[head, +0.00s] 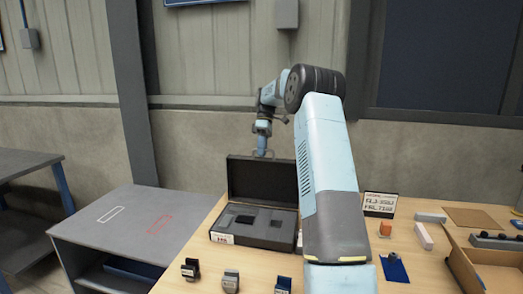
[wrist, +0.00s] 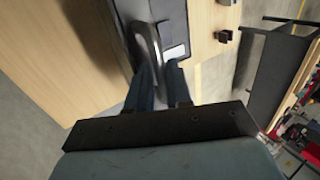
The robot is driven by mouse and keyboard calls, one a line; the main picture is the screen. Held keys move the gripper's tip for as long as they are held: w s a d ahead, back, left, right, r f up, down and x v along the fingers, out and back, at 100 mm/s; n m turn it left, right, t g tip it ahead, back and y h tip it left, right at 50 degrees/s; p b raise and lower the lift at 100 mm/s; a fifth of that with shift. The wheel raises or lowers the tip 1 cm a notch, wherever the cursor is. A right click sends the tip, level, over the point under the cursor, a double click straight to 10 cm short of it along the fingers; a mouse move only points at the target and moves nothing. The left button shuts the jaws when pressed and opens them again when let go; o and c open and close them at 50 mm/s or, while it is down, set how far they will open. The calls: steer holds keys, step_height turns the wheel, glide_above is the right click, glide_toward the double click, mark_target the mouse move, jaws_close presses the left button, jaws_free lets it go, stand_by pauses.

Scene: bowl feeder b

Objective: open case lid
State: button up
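The black case (head: 262,226) sits on the wooden table with its lid (head: 262,180) standing up, roughly upright, at the back. Its grey foam insert with dark cut-outs faces up, and a white label with red print is on the front left corner. My gripper (head: 262,152) is at the top edge of the raised lid. In the wrist view, my two dark blue fingers (wrist: 160,88) are close together on either side of a curved grey handle (wrist: 148,42), which runs down between them. The fingertips' contact is partly hidden.
Several small dark blocks (head: 190,269) stand along the table's front edge. A grey bench (head: 135,225) adjoins the left.

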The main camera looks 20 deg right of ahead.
steer(key=o, duration=0.3)
steer(key=shift+w+a, duration=0.1)
steer(key=shift+a, duration=0.05)
steer(key=shift+o, duration=0.2)
steer(key=shift+r, duration=0.1)
steer(key=shift+r, duration=0.1)
steer(key=v, duration=0.7)
steer(key=shift+w, duration=0.1)
steer(key=shift+c, duration=0.5)
